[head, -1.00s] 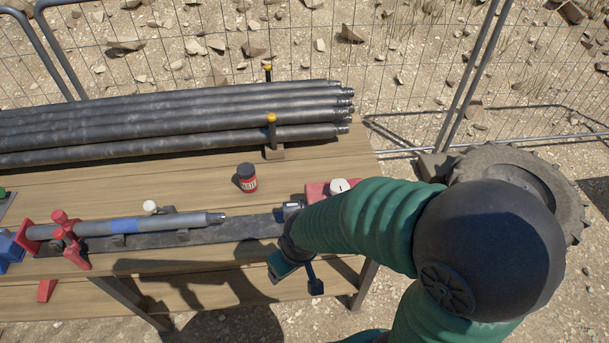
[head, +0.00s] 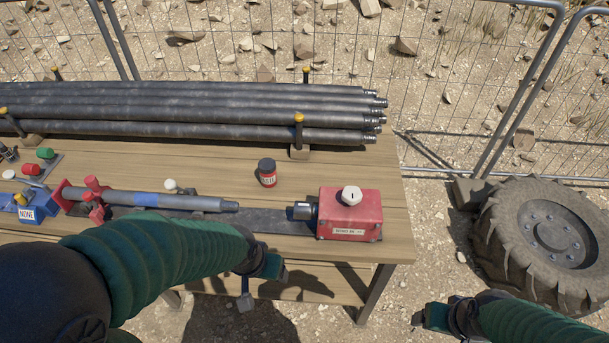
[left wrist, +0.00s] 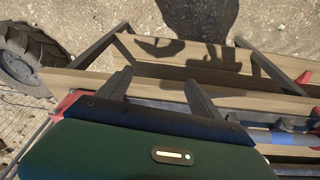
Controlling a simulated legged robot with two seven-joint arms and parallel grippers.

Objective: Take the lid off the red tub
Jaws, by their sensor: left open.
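The red tub (head: 268,181) is a small round pot with a pale label band, upright on the wooden bench. Its dark lid (head: 267,165) sits on top. My left gripper (head: 260,283) is at the bench's front edge, nearer to me than the tub and well apart from it. Its fingers are spread and empty in the left wrist view (left wrist: 158,88), pointing towards the ground and lower bench boards. The tub does not show there. My right gripper (head: 430,318) is at the lower right, off the bench; its jaw opening is unclear.
Dark pipes (head: 190,115) lie behind the tub, held by yellow-capped posts. A red box (head: 350,214) with a white knob stands right of it. A grey rod (head: 165,200) lies in front, left. A tyre (head: 545,230) lies off the bench. Bare boards surround the tub.

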